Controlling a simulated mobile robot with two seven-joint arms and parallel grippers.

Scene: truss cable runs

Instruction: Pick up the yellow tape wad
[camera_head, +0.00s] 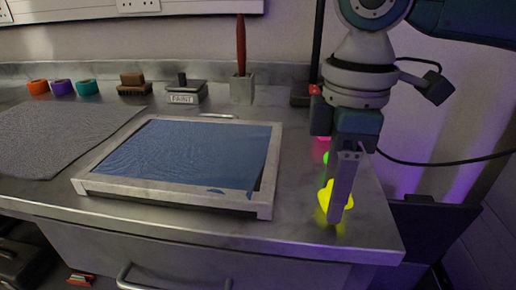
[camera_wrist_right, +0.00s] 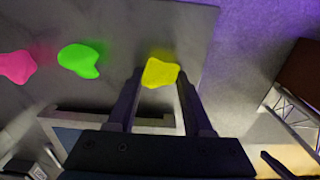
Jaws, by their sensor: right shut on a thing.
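The yellow tape wad (camera_head: 325,196) is at the right end of the metal worktop, near its front edge. My right gripper (camera_head: 339,207) reaches down from above, and one finger hides part of the wad. In the right wrist view the yellow wad (camera_wrist_right: 161,72) sits between the two fingertips of the gripper (camera_wrist_right: 161,78), which is shut on it. I cannot tell whether the wad is clear of the worktop. My left gripper is not in view.
A green wad (camera_wrist_right: 80,60) and a pink wad (camera_wrist_right: 17,66) lie behind the yellow one. A pale frame with blue mesh (camera_head: 180,200) lies to the left.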

